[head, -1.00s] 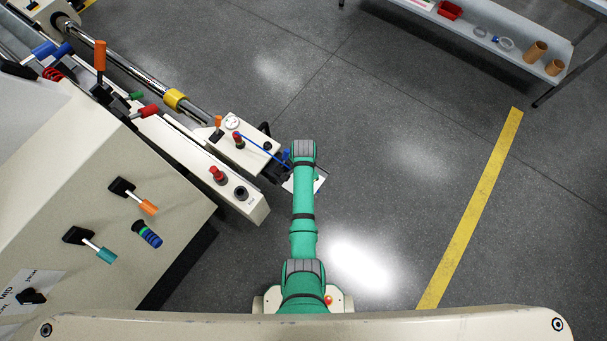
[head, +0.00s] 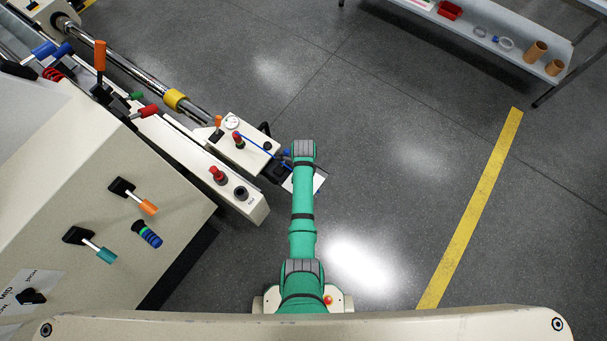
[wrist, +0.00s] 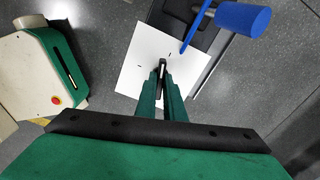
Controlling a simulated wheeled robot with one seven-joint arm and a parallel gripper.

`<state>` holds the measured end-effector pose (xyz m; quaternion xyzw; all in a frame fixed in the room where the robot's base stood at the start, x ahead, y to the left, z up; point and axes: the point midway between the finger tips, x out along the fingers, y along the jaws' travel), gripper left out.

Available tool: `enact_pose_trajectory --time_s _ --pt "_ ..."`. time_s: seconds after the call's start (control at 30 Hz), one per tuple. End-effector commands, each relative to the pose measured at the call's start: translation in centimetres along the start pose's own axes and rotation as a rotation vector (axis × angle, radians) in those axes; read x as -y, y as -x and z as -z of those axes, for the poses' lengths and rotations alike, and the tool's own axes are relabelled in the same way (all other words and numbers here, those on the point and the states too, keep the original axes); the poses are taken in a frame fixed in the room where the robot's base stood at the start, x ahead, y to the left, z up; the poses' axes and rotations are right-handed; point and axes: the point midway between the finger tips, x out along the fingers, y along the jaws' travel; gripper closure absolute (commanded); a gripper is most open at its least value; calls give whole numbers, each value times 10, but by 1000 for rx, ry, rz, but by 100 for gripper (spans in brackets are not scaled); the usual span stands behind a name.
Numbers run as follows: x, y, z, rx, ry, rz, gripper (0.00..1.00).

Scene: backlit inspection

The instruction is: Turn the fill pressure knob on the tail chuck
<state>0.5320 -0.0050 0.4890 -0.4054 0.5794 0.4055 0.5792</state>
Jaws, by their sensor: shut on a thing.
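A white plate (wrist: 135,80) with short dark tick marks lies under my fingertips in the wrist view. Its edge also shows beside my arm in the head view (head: 319,182). My gripper (wrist: 162,68) has its two green fingers close together over the plate's middle, among the tick marks. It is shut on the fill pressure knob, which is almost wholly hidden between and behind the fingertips. In the head view my wrist hides the gripper and the knob.
Open floor (head: 400,190) is to the right. A shelf (head: 500,45) stands far right.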

Motion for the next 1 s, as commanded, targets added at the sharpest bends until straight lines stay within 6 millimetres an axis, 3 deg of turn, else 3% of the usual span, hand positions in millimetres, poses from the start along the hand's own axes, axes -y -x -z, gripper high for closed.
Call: enact_pose_trajectory --time_s 0.43,1.0 --pt "-2 0 -2 2 -246 -4 100" --pt "-2 0 -2 2 -292 -3 100"
